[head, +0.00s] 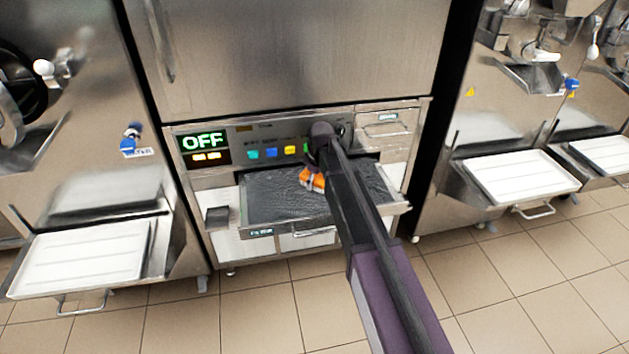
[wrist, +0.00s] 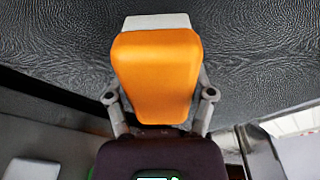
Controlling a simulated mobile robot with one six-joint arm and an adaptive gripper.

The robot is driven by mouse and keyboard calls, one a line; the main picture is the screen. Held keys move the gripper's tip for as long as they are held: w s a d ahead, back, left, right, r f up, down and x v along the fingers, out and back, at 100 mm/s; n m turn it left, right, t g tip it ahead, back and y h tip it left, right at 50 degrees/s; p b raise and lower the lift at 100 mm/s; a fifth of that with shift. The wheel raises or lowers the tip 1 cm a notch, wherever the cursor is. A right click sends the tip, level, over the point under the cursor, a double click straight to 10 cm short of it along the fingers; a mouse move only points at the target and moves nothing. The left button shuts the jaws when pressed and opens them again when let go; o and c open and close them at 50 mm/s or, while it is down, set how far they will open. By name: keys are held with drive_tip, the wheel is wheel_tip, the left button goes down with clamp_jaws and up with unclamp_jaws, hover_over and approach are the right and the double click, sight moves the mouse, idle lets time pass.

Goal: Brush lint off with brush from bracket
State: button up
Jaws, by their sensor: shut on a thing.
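My gripper (wrist: 157,112) is shut on a brush (wrist: 157,65) with an orange handle and a pale edge at its far end. In the head view the orange brush (head: 313,181) is small and partly hidden by my arm. It is over a dark, textured grey panel (head: 275,205) in the lower part of the middle machine. The panel also fills the top of the wrist view (wrist: 255,50). I cannot tell whether the brush touches it. No separate lint can be made out on the panel. The bracket cannot be made out.
A display (head: 203,142) reads OFF, beside several coloured buttons (head: 271,152). A small dark box (head: 217,216) is left of the panel. White trays stand on the left (head: 80,260) and right (head: 520,175) machines. The tiled floor (head: 240,310) in front is clear.

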drive_tip(key=shift+d, duration=0.15)
drive_tip(key=shift+w+d, duration=0.3)
drive_tip(key=shift+d, duration=0.6)
drive_tip(key=shift+w+d, duration=0.25)
drive_tip(key=shift+d, duration=0.65)
drive_tip(key=shift+r, duration=0.1)
drive_tip(key=shift+r+p, duration=3)
drive_tip(key=shift+p, duration=0.1)
drive_tip(key=shift+r+p, duration=1.5)
drive_tip(key=shift+p, duration=0.05)
drive_tip(key=shift+r, duration=0.15)
